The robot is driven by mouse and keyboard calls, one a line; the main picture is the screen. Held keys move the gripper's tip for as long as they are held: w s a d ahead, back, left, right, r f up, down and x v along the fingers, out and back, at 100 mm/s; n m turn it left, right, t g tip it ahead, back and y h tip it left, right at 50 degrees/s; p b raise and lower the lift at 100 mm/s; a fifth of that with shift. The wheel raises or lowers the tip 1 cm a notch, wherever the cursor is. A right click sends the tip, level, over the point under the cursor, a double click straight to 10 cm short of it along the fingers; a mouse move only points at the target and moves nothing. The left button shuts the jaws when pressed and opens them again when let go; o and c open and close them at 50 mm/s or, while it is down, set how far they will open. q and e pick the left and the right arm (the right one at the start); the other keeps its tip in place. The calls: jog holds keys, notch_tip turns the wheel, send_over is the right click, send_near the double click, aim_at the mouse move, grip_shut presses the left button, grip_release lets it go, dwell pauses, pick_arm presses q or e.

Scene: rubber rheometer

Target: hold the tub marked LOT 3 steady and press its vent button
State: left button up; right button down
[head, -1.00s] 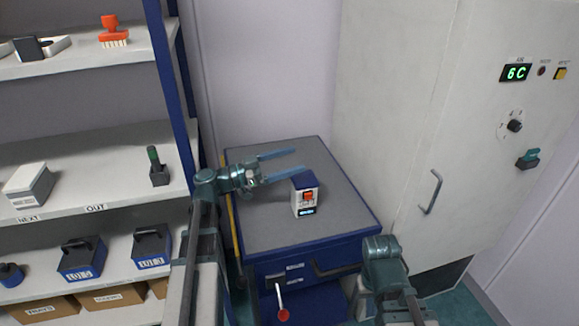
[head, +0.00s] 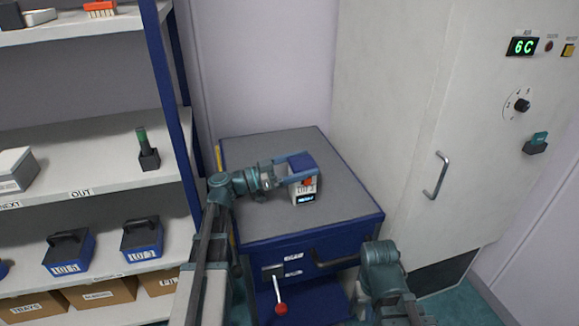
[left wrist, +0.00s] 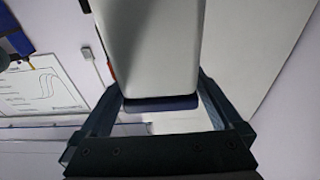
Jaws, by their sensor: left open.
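The small white tub (head: 308,196) with a dark blue top stands upright on the grey top of a blue cabinet in the head view. It has a red-orange button (head: 308,181), a label that seems to read LOT 3, and a small lit display. My left gripper (head: 312,165) is open, one finger on the far side of the tub and one across its near side, partly covering the front. The left wrist view shows the tub's pale body (left wrist: 152,45) between both fingers; contact is unclear. My right arm is at lower right, its gripper not visible.
The cabinet top (head: 250,150) is otherwise clear. A red-knobbed lever (head: 281,308) and a dark handle are on its front. Shelves at left hold blue handled boxes (head: 142,240). A tall pale cabinet with a handle (head: 436,175) stands at right.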

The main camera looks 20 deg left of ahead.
aim_at(313, 160)
pick_arm(q)
jog(key=shift+x, duration=1.6)
jog(key=shift+r, duration=0.1)
jog(key=c, duration=1.4)
jog(key=shift+o, duration=0.2)
dwell(1.7)
